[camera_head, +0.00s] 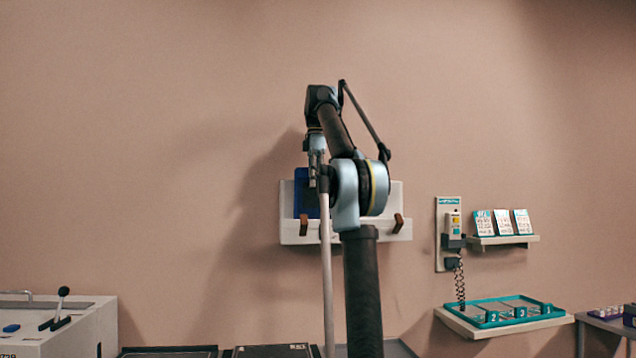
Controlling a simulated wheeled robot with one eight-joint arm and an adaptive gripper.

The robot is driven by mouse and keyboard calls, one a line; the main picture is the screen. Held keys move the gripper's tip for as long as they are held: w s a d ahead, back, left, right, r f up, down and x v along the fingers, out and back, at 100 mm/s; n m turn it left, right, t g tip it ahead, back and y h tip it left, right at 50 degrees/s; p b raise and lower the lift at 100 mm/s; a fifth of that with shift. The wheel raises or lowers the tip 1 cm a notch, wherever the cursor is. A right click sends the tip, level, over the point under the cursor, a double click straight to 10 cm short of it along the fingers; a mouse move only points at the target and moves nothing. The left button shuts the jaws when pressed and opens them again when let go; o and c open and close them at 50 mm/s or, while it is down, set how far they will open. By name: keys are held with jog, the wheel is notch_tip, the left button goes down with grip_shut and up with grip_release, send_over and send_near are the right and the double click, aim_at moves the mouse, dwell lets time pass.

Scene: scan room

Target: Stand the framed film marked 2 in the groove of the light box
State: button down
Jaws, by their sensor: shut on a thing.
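The light box (398,195) is a white panel on the wall with a ledge along its bottom and two brown pieces at the ledge. A dark blue framed film (303,200) stands upright in front of its left part. My gripper (317,182) points down and is shut on the film near its right side. The film's lower edge meets the top of the ledge in the picture; I cannot tell whether it is in the groove or just in front of it. No number shows on the film, and my arm hides the middle of the light box.
A teal tray (478,317) with numbered tabs 2, 3 and 1 sits on a shelf at the lower right. Above it are a wall handset (453,226) with a coiled cord and a small shelf (510,240) of cards. A white console (70,325) with a lever stands lower left.

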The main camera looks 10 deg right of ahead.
jog(key=shift+f, duration=0.55)
jog(key=c, duration=1.7)
grip_release()
jog(key=shift+o, duration=0.2)
jog(key=shift+r, duration=0.15)
jog(key=shift+r, duration=2.85)
jog(key=shift+d, duration=0.1)
